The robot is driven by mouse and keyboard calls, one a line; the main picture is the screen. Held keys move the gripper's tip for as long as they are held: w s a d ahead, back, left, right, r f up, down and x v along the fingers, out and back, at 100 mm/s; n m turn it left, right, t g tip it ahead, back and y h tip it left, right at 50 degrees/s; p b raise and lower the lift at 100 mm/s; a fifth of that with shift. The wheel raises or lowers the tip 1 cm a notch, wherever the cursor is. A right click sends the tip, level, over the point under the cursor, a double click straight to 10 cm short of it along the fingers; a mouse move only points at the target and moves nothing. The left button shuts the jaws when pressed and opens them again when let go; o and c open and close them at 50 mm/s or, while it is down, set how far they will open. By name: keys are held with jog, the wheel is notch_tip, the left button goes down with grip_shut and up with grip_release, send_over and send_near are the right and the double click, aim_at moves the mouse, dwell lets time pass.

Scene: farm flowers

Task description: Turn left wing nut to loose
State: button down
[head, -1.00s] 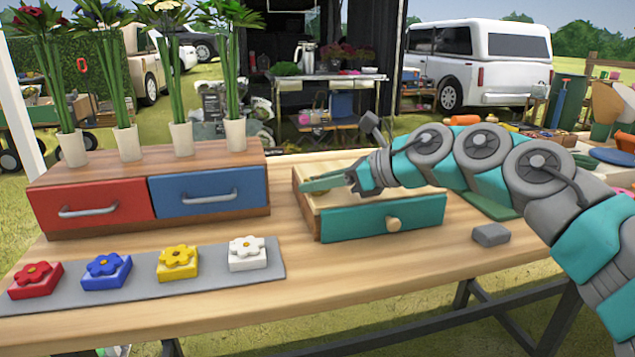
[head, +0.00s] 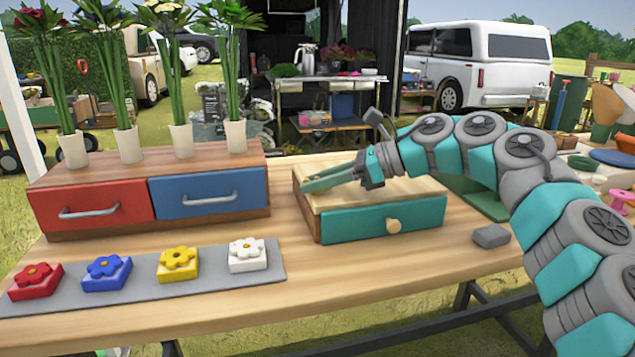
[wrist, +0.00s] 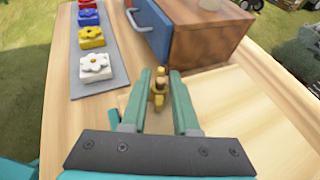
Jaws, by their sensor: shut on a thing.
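The left wing nut (wrist: 158,92) is a small brass-coloured piece near the left end of the wooden top of a box (head: 408,190) with a teal drawer front. My gripper (wrist: 160,74) has its two teal fingers on either side of the wing nut in the wrist view, shut on it. In the head view my gripper (head: 308,184) reaches in from the right, low over the left part of the box top. The fingers hide the wing nut there. I cannot tell how far it is turned. No second wing nut is discernible.
A chest with a red drawer (head: 92,207) and a blue drawer (head: 208,195) stands left of the box, bearing several potted flowers. Several flower blocks lie on a grey mat (head: 215,284) in front. A grey block (head: 491,236) lies right of the box. The front middle table is clear.

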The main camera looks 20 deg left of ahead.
jog(key=shift+f, duration=0.2)
dwell(0.5)
jog(key=c, duration=0.9)
grip_release()
jog(key=shift+c, duration=0.2)
jog(key=shift+v, duration=3.95)
jog(key=shift+w, duration=0.15)
